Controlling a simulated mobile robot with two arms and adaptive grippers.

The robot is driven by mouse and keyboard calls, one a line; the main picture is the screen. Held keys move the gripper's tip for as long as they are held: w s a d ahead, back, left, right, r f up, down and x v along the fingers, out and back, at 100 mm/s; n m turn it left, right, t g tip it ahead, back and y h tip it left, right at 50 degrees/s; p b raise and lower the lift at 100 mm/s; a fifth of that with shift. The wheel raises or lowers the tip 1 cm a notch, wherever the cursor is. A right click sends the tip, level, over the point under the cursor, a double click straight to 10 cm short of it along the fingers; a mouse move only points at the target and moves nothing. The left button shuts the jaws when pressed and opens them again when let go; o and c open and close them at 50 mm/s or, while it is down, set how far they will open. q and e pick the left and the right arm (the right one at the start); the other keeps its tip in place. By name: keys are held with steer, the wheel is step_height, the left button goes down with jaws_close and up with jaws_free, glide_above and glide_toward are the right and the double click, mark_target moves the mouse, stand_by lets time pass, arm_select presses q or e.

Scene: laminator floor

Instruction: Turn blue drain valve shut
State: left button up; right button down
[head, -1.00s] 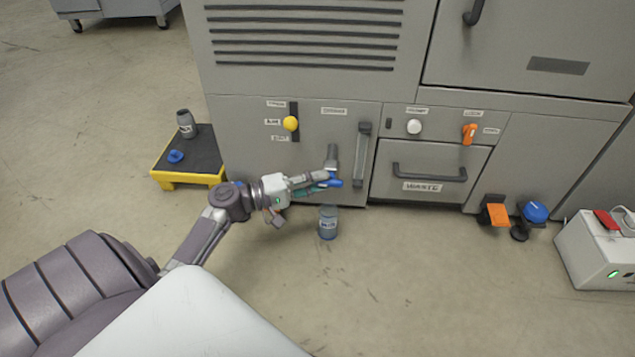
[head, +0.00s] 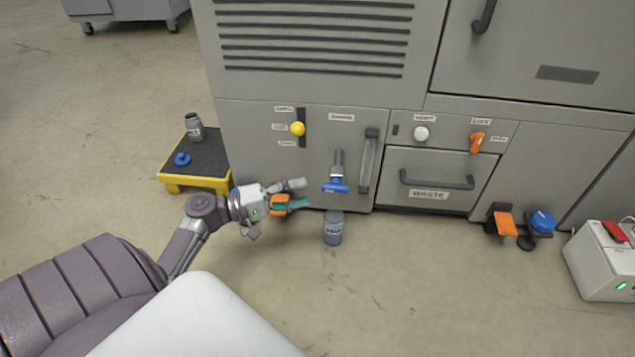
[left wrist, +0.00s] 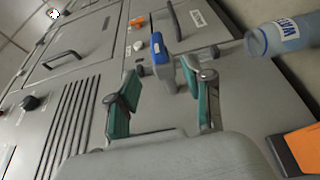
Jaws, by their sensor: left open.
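The blue drain valve handle (head: 336,188) sits on a grey spout low on the machine's front panel. In the head view it lies crosswise, roughly level. The valve also shows in the left wrist view (left wrist: 160,48), ahead of the fingers and apart from them. My left gripper (head: 300,193) is open and empty, to the left of the handle; its teal-padded fingers show in the left wrist view (left wrist: 162,103). A bottle (head: 333,228) stands on the floor below the valve, and it shows in the left wrist view (left wrist: 285,38). My right gripper is not in view.
A vertical sight tube (head: 369,162) is just right of the valve. The waste drawer (head: 430,180) is farther right. A yellow-edged platform (head: 194,182) with a grey bottle (head: 194,127) and blue cap (head: 182,159) stands left. A white box (head: 600,262) is at far right. The front floor is clear.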

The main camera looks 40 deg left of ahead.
arm_select(q)
steer(key=v, duration=0.5)
steer(key=shift+s+a, duration=0.15)
steer(key=shift+s, duration=0.05)
stand_by(0.4)
